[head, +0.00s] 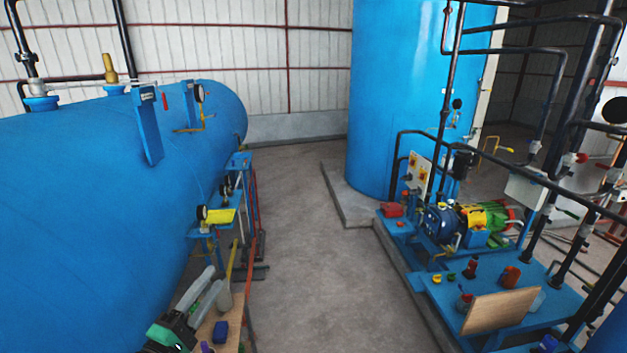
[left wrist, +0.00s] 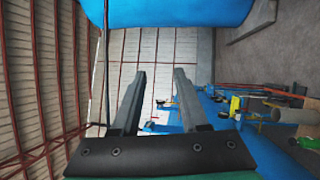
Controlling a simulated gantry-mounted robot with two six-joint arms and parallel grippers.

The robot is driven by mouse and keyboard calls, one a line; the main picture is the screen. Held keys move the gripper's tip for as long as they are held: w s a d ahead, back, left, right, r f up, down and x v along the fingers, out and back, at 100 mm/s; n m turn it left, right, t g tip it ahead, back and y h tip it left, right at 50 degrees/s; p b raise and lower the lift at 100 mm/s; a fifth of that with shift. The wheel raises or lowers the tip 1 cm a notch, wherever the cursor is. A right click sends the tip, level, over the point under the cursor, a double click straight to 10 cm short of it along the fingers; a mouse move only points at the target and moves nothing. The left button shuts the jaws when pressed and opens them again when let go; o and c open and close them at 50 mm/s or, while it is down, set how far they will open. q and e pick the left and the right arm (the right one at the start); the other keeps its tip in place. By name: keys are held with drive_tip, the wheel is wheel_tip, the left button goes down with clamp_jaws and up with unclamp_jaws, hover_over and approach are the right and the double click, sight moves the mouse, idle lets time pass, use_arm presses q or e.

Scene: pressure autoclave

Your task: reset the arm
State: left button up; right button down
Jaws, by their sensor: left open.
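My left gripper (head: 205,292) shows at the lower left of the head view, beside the big blue horizontal tank (head: 90,190) and over a small wooden surface (head: 234,318). In the left wrist view its two grey fingers (left wrist: 158,98) stand apart with nothing between them. Past the fingers, that view shows the ribbed wall and blue equipment. My right gripper is not in either view.
A yellow-handled valve (head: 220,216) and gauges sit along the tank's right side. A blue block (head: 220,332) lies on the wooden surface. A tall blue tank (head: 395,100) and a blue pump skid (head: 470,275) stand at the right. The concrete floor (head: 310,250) between is clear.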

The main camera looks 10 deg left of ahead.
use_arm(q)
drive_tip(key=s+d+r+m+t+h, duration=0.3)
drive_tip(key=d+r+m, duration=0.35)
drive_tip(key=r, duration=0.65)
drive_tip(key=s+d+r+m+t+h, duration=0.1)
drive_tip(key=s+d+r+m+h, duration=0.2)
drive_tip(key=s+d+r+m, duration=0.7)
drive_tip(key=s+a+r+m+t+y, duration=0.1)
drive_tip(key=s+a+r+y, duration=0.1)
drive_tip(key=r, duration=0.3)
drive_tip(key=s+a+r+m+t+y, duration=0.1)
drive_tip(key=s+a+r+t+y, duration=0.1)
drive_tip(key=r, duration=0.3)
drive_tip(key=shift+s+a+r+t+y, duration=0.35)
drive_tip(key=shift+a+y, duration=0.3)
drive_tip(key=shift+y, duration=0.25)
drive_tip(key=shift+a+y, duration=0.1)
drive_tip(key=shift+y, duration=0.2)
